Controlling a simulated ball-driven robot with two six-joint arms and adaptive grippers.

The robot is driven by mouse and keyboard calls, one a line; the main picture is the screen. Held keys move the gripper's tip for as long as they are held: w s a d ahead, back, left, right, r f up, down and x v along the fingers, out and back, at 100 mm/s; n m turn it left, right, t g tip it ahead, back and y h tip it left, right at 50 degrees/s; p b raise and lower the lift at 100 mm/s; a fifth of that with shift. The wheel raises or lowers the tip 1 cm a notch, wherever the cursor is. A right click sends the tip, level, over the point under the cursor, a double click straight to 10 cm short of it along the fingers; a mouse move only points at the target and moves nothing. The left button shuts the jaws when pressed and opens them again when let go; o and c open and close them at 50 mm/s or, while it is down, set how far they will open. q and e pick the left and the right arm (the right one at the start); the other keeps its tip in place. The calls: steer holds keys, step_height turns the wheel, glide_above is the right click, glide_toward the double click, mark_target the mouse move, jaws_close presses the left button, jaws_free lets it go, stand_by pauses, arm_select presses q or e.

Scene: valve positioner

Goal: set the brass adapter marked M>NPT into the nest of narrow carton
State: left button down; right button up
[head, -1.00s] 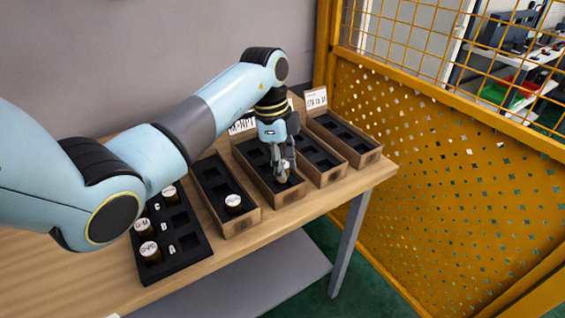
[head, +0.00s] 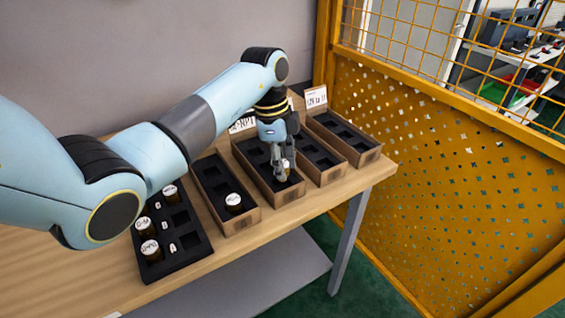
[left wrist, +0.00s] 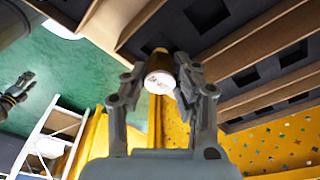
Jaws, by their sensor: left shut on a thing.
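My left gripper (head: 283,172) is shut on a brass adapter (left wrist: 160,76) with a pale, marked top; the marking is too small to read. In the head view it is at the front end of a wooden carton (head: 276,198) with black nests inside. In the left wrist view the adapter sits between the two fingertips, against the dark insert. I cannot tell whether it is seated in a nest. A white card reading roughly M>NPT (head: 243,124) stands behind this carton. What seems to be my right gripper (left wrist: 16,94) shows small at the left wrist view's left edge.
A neighbouring carton (head: 240,222) holds one adapter (head: 234,203) near its front. Two more cartons (head: 372,155) stand to the right, with a card (head: 315,97) behind. A black tray (head: 190,255) holds several labelled pieces. A yellow mesh fence (head: 450,170) stands beyond the table's right end.

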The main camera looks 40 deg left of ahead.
arm_select(q)
steer(key=shift+f, duration=0.15)
steer(key=shift+f, duration=0.35)
stand_by(0.8)
steer(key=shift+f+b, duration=0.5)
steer(key=shift+f, duration=0.35)
stand_by(0.4)
steer(key=c, duration=1)
jaws_free()
steer(key=shift+o, duration=0.2)
